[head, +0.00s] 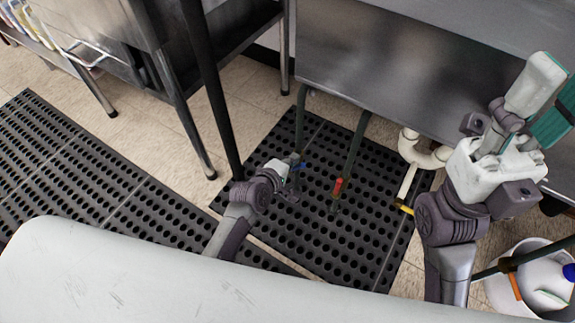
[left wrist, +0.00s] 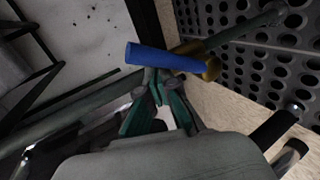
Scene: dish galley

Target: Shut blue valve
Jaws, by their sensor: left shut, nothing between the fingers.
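The blue valve's handle (left wrist: 165,57) is a blue lever on a brass-coloured body (left wrist: 212,68) on a grey pipe. In the left wrist view it lies at an angle to the pipe. In the head view only a small piece of the blue handle (head: 301,166) shows beside my left gripper (head: 291,162), which hides the rest. My left gripper, also in the left wrist view (left wrist: 157,84), is shut and empty, its fingertips right at the lever. I cannot tell whether they touch it. My right gripper (head: 550,98) is raised at the right, fingers apart, away from the valve.
A red-handled valve (head: 338,187) on another pipe stands right of the blue one. A yellow handle (head: 404,208) lies farther right near white drain piping (head: 408,180). A steel counter (head: 370,55) overhangs behind. A white bucket (head: 528,290) stands bottom right. Black perforated mats (head: 95,180) cover the floor.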

